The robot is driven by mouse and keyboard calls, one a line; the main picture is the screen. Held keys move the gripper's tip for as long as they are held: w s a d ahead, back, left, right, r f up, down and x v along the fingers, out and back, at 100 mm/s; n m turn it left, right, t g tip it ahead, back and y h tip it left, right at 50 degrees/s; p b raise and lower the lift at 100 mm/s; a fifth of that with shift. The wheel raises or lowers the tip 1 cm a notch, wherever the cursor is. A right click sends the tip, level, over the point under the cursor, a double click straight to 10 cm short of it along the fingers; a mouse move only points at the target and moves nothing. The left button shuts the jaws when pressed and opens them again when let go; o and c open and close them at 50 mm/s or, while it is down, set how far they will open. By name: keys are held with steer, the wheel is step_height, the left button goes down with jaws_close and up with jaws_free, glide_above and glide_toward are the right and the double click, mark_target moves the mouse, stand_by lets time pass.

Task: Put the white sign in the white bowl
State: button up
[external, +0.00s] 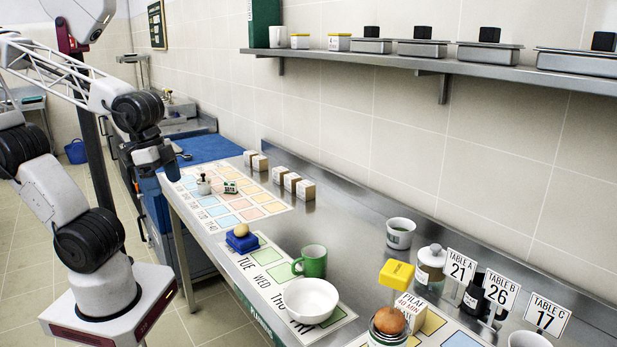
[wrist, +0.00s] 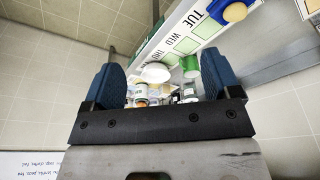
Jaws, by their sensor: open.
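The white bowl (external: 311,301) stands upright and looks empty near the front edge of the steel counter; it also shows in the wrist view (wrist: 156,72). Three white signs with black print stand at the right: Table A 21 (external: 457,268), Table B 26 (external: 499,291) and Table C 17 (external: 545,317). I cannot tell which one the task names. My gripper (external: 173,164) is at the far left, well away from the bowl and signs. In the wrist view its two blue fingers (wrist: 162,78) are wide apart with nothing held between them.
A green mug (external: 312,262) stands just behind the bowl. A blue block (external: 242,242) holds an egg-like thing. The counter's middle back is clear.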

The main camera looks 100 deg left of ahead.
steer(key=shift+w+a, duration=0.1)
steer(key=w+a+n, duration=0.5)
steer(key=w+a, duration=0.1)
steer(key=a, duration=0.5)
steer(key=n+g, duration=0.3)
steer(key=n, duration=1)
glide_above(230, 182)
steer(key=f, duration=1.5)
steer(key=shift+w+d+f, duration=0.4)
steer(key=shift+s+a+f, duration=0.25)
steer(key=shift+s+a, duration=0.2)
steer(key=shift+f, duration=0.1)
